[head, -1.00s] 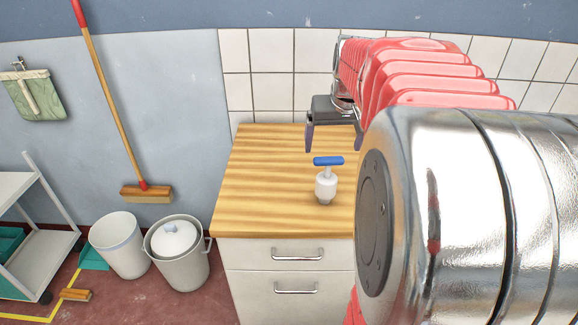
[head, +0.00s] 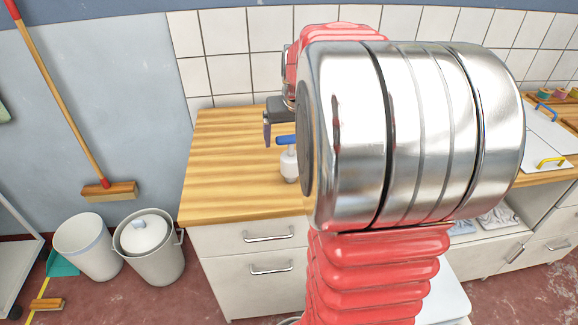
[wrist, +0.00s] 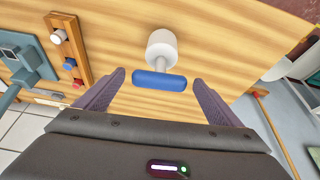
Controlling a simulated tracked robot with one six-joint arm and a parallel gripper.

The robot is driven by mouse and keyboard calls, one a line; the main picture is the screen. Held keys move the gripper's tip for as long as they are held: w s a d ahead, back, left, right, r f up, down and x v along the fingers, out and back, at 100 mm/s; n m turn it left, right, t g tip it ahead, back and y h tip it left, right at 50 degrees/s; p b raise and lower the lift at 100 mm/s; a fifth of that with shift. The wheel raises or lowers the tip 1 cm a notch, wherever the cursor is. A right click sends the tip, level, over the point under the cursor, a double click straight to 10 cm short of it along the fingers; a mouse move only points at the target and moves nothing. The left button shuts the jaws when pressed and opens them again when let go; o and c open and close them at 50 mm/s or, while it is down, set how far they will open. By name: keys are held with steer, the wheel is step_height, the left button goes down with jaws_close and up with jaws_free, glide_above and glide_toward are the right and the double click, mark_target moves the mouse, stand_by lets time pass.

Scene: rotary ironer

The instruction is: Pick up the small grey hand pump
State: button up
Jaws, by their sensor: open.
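The hand pump (head: 289,164) stands upright on the wooden worktop (head: 230,180). Its body is pale grey-white and its cross handle is blue. My arm's shiny segment hides its right side in the head view. In the wrist view the pump (wrist: 162,50) appears with its blue handle nearest me, between the two fingertips. My gripper (wrist: 158,77) is open and empty, with a finger on either side of the handle and a visible gap at each side. In the head view, only part of my gripper shows, at the pump's handle and behind my arm.
A broom (head: 75,120) leans on the wall, left of the worktop. A white bin (head: 88,250) and a lidded bucket (head: 150,255) stand beside the drawer unit. A board with coloured knobs (wrist: 68,45) shows in the wrist view. The worktop left of the pump is clear.

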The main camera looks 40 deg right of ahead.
steer(key=shift+x, duration=0.9)
steer(key=shift+c, duration=0.3)
steer(key=c, duration=1.6)
steer(key=shift+o, duration=0.2)
steer(key=shift+r, duration=0.1)
step_height(320, 180, up, 10)
steer(key=shift+f, duration=0.1)
steer(key=shift+s, duration=0.1)
